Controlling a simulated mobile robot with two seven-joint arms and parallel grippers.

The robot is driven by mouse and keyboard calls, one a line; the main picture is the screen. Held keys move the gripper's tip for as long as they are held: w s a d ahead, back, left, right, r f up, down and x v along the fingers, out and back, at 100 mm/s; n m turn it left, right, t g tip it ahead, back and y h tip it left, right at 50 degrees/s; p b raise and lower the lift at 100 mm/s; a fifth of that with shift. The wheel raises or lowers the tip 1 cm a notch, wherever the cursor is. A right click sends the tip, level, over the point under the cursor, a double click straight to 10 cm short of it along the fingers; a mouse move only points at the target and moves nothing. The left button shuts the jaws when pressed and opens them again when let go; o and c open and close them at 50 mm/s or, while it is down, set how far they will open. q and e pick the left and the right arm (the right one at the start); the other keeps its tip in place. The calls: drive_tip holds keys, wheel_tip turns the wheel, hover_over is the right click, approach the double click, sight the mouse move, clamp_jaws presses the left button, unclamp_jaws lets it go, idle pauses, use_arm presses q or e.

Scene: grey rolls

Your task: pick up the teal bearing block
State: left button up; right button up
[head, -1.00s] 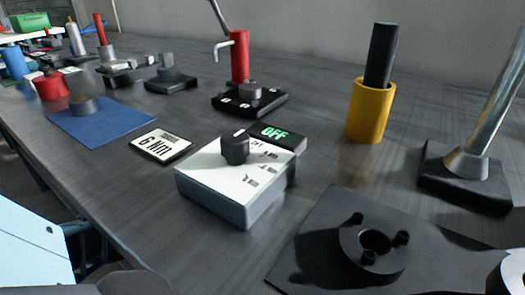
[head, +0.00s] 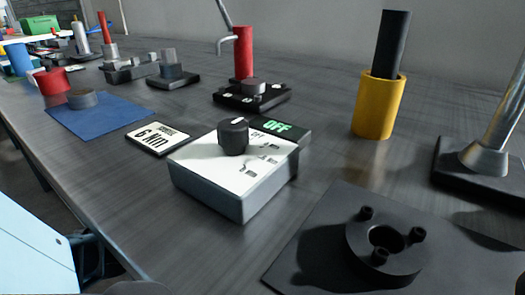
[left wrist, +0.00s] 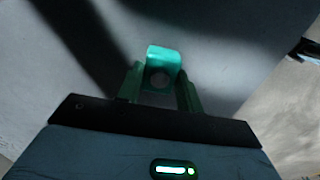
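The teal bearing block (left wrist: 165,62) shows in the left wrist view as a small bright block with a round hole in its face. It sits between the two green fingers of my left gripper (left wrist: 160,88), one finger close against each side. The gripper looks shut on it. The grey surface behind the block is blurred, and I cannot tell how far off it is. I do not see the block or either gripper in the head view. My right gripper is in neither view.
In the head view, a white box with a black knob (head: 233,172) stands mid-table. A black flanged part (head: 388,250) lies in front at right, and a yellow cup with a black rod (head: 378,105) stands behind. A blue mat (head: 105,122) lies at left.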

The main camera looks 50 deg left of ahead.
use_arm(q)
drive_tip(key=c, duration=0.5)
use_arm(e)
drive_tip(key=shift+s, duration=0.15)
